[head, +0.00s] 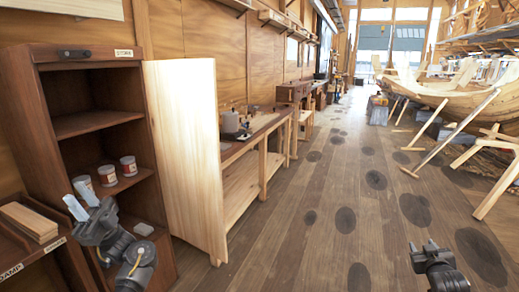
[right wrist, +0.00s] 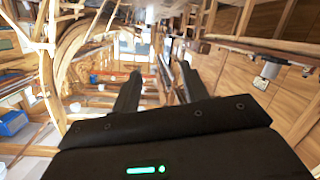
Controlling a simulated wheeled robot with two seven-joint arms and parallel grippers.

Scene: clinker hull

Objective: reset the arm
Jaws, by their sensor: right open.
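My left gripper (head: 80,200) is at the lower left of the head view, in front of the dark wooden cabinet (head: 65,130). My right gripper (head: 424,247) is at the lower right of the head view, over bare floor. In the right wrist view my right gripper (right wrist: 160,85) has its two dark fingers wide apart, with nothing between them.
White jars (head: 128,166) stand on a cabinet shelf. The cabinet's pale door (head: 187,150) stands open. A workbench (head: 262,130) runs along the left wall. A wooden boat hull (head: 455,95) with props (head: 450,132) is at the right. The dark-spotted plank floor (head: 330,220) between is clear.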

